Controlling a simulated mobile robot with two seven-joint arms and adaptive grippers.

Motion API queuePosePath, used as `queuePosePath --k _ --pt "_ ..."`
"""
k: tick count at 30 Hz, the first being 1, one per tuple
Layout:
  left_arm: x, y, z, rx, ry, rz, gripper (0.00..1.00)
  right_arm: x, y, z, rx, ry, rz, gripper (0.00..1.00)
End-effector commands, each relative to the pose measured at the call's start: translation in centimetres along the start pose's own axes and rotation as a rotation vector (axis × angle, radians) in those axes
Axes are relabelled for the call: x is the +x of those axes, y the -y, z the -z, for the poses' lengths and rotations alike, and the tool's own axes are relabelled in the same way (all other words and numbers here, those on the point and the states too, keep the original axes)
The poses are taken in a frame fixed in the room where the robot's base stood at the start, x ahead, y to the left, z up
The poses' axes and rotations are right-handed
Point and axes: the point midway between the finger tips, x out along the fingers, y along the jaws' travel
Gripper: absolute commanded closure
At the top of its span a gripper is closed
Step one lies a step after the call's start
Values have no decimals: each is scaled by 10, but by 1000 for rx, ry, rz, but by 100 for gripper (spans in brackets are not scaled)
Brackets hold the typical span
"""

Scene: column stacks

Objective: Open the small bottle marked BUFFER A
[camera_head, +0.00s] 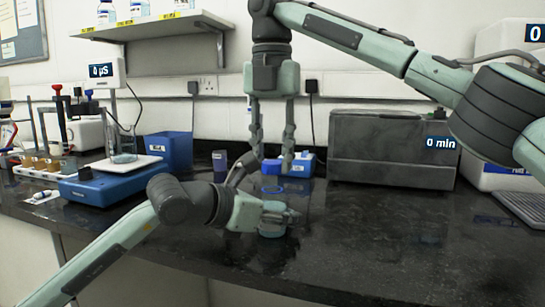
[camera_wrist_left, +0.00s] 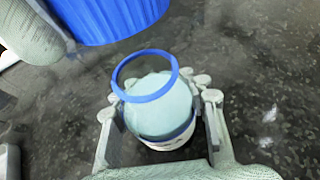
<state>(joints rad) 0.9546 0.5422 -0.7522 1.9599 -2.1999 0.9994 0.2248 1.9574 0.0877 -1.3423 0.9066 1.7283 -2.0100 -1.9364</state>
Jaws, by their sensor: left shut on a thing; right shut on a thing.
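The small bottle (camera_head: 272,232) stands upright on the dark bench, pale teal in its lower part with a white band. It also shows in the left wrist view (camera_wrist_left: 163,107). Its lettering is unreadable. A blue ring (camera_wrist_left: 145,75) shows above its body; I cannot clearly see how they join. My left gripper (camera_head: 285,215) is shut around the bottle's body from the side. My right gripper (camera_head: 271,160) points down above the bottle, its fingers on a blue ribbed cap (camera_wrist_left: 108,15). The cap is apart from the bottle, above it.
A blue box (camera_head: 298,165) and a dark container (camera_head: 220,161) stand behind. A grey oven-like unit (camera_head: 390,150) is at back right. A blue-based instrument (camera_head: 110,185) with a glass vessel and a rack (camera_head: 40,165) is at left. The bench at front right is clear.

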Motion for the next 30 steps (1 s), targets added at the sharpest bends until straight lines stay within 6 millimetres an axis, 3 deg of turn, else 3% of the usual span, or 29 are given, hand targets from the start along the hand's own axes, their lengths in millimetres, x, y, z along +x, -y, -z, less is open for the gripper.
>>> queuePosePath --k 7,16,17,18,24,30 --pt "0 0 0 0 0 0 100 -32 0 0 2 4 0 100" --pt "0 0 0 0 0 0 100 -37 0 0 -1 1 -1 100" --pt "0 0 0 0 0 0 64 -37 0 0 -1 1 -1 100" --pt "0 0 0 0 0 0 59 -37 0 0 -1 1 -1 100" --pt "0 0 0 0 0 0 35 -37 0 0 0 1 -1 100" --pt "0 0 0 0 0 0 32 -37 0 0 0 1 -1 100"
